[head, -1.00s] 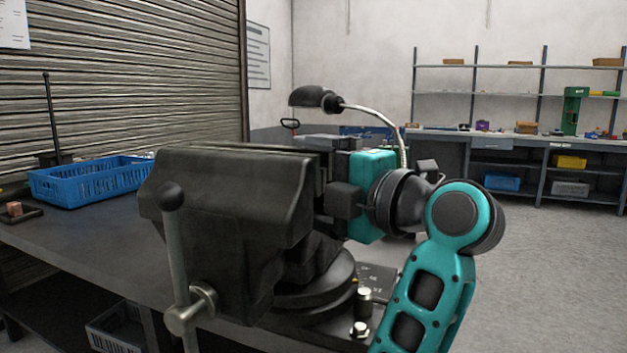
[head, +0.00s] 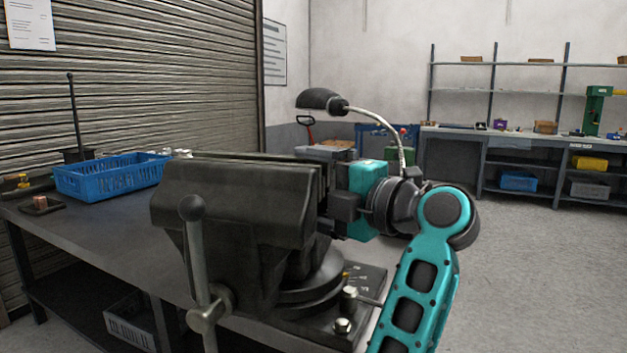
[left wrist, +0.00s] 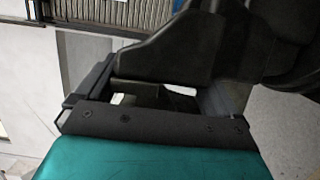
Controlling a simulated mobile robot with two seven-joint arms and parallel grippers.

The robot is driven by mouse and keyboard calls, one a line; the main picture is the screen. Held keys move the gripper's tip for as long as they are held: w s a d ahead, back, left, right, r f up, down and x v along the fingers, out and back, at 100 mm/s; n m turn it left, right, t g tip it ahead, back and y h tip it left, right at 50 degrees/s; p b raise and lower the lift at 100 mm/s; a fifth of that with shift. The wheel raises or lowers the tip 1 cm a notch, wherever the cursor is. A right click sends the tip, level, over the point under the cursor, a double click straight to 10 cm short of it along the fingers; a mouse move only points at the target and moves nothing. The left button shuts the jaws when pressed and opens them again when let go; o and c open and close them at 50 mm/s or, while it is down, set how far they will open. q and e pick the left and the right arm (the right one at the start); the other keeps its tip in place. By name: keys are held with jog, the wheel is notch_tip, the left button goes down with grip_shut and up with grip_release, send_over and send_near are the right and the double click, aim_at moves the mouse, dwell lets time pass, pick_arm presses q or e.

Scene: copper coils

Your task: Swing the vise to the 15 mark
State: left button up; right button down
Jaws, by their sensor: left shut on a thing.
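The dark vise (head: 235,205) stands on a round swivel base on the bench, its steel screw handle (head: 200,265) facing me. Beside the base is a dark plate (head: 368,283) with pale scale marks, too small to read. A small yellow mark (head: 346,275) shows at the base's edge. My left gripper (head: 332,206), with a teal body, is at the vise's right side, shut on a part of it. The left wrist view shows its dark fingers (left wrist: 155,92) around a dark vise part. The contact is partly hidden. My right gripper is not in view.
The bench (head: 110,235) has free room left of the vise. A blue basket (head: 110,178) stands at its back left. A lamp (head: 322,100) bends above the vise from behind. Bolts (head: 342,326) stand up near the base. Open floor lies to the right.

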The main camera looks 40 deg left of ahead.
pick_arm(q)
jog(key=shift+w+d+r+t, duration=0.1)
jog(key=shift+w+d+t, duration=0.3)
jog(key=shift+w, duration=0.4)
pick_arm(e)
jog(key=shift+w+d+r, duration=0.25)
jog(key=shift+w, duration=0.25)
pick_arm(q)
jog(key=shift+s, duration=0.1)
jog(key=o, duration=1.1)
jog(key=shift+s+d, duration=0.1)
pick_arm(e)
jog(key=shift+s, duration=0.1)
